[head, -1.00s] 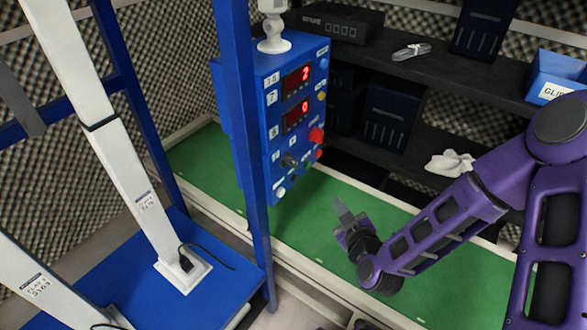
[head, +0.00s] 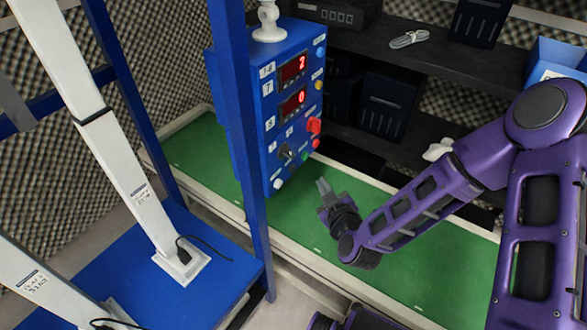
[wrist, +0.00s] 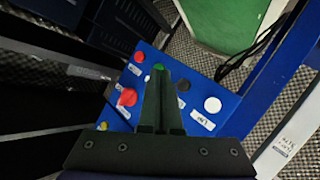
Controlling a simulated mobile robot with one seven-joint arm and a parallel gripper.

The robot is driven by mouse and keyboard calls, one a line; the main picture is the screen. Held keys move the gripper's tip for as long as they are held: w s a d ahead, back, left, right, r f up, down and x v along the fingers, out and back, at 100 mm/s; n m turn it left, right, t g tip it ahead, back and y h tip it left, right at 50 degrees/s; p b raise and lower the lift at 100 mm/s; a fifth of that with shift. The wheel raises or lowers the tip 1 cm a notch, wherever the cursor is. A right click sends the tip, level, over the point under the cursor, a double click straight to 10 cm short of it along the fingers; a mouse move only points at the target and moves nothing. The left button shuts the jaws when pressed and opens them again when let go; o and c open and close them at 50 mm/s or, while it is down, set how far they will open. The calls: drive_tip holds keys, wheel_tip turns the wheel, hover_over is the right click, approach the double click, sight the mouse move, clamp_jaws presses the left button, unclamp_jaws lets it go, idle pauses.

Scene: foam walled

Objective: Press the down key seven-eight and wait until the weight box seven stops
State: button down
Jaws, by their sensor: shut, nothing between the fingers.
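The blue control box (head: 262,135) stands beyond the blue post, with red displays reading 2 (head: 293,68) and 0 (head: 292,103). Its face has a large red button (head: 314,125), a green button (head: 304,157), a dark knob (head: 285,152) and a white button (head: 277,183). Key labels are too small to read, so I cannot tell which is the down key seven-eight. My gripper (head: 322,187) is shut and empty, right of the box's lower edge, apart from it. In the wrist view its fingers (wrist: 160,80) point at the panel and partly hide it. I cannot identify weight box seven.
A blue post (head: 235,120) stands in front of the box's left side. White columns (head: 125,160) rise from a blue platform (head: 205,250) at left. A dark shelf (head: 450,65) lies behind. The green surface (head: 400,275) below my gripper looks clear.

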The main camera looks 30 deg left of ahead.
sight(292, 169)
drive_tip(key=shift+w+a, duration=0.15)
drive_tip(key=shift+a, duration=1.25)
drive_tip(key=shift+w+a, duration=0.1)
drive_tip(key=shift+a, duration=1.25)
drive_tip(key=shift+a+b, duration=0.3)
drive_tip(key=shift+a, duration=0.1)
